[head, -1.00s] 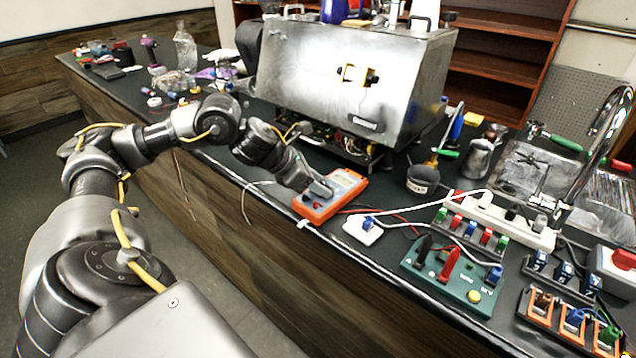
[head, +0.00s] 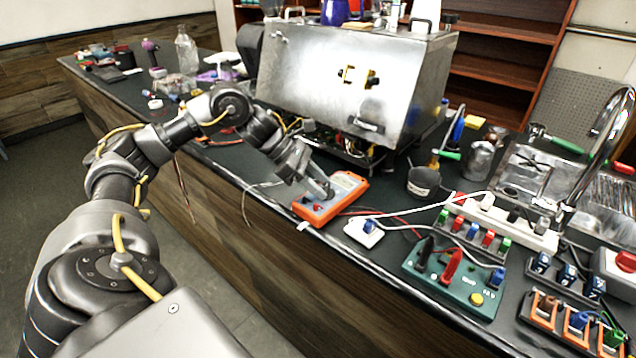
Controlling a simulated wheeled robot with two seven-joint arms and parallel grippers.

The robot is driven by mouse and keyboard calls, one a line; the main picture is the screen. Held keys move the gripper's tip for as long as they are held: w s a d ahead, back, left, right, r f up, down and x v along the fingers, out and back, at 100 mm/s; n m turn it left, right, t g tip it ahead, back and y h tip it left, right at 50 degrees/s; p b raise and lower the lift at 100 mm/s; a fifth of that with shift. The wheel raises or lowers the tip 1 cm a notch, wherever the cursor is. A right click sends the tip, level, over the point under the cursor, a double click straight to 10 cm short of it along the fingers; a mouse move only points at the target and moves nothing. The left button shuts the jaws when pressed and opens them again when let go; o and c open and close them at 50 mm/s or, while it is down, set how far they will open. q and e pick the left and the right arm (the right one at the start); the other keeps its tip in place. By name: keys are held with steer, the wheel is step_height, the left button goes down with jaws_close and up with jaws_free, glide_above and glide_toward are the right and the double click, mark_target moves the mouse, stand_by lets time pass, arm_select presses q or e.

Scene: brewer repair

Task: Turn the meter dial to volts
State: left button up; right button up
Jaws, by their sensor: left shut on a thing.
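The orange multimeter (head: 348,197) lies flat on the dark counter near its front edge, in front of the brewer. My left gripper (head: 328,193) reaches down onto the meter from the upper left. Its fingertips are over the meter's middle, where they are shut on the dial. The dial itself is hidden by the fingers, so I cannot read its setting. The meter's screen side shows to the upper right of the fingers, and its jack end to the lower left. My right gripper is not in view.
The steel brewer (head: 340,85) stands behind the meter with its lower wiring exposed. A white socket block (head: 364,232), a green test board (head: 455,277) and a white power strip (head: 508,222) lie to the right. Red and white cables cross the counter nearby.

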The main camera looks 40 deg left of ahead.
arm_select(q)
steer(key=shift+w+r+m+g+h+p, duration=0.3)
steer(key=shift+m+g, duration=0.2)
steer(key=shift+m, duration=0.2)
steer(key=shift+f+m, duration=0.1)
steer(key=shift+m, duration=0.2)
steer(key=shift+a+f+m+g+p, duration=0.1)
steer(key=shift+m+g+p, duration=0.4)
steer(key=shift+m+g, duration=0.15)
steer(key=shift+h, duration=0.3)
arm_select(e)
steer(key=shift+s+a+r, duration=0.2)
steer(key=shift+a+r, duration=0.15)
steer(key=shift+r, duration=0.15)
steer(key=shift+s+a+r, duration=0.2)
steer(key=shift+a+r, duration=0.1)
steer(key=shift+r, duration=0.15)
arm_select(q)
steer(key=shift+f, duration=0.1)
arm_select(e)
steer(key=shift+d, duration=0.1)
arm_select(q)
steer(key=o, duration=1)
steer(key=shift+a, duration=0.1)
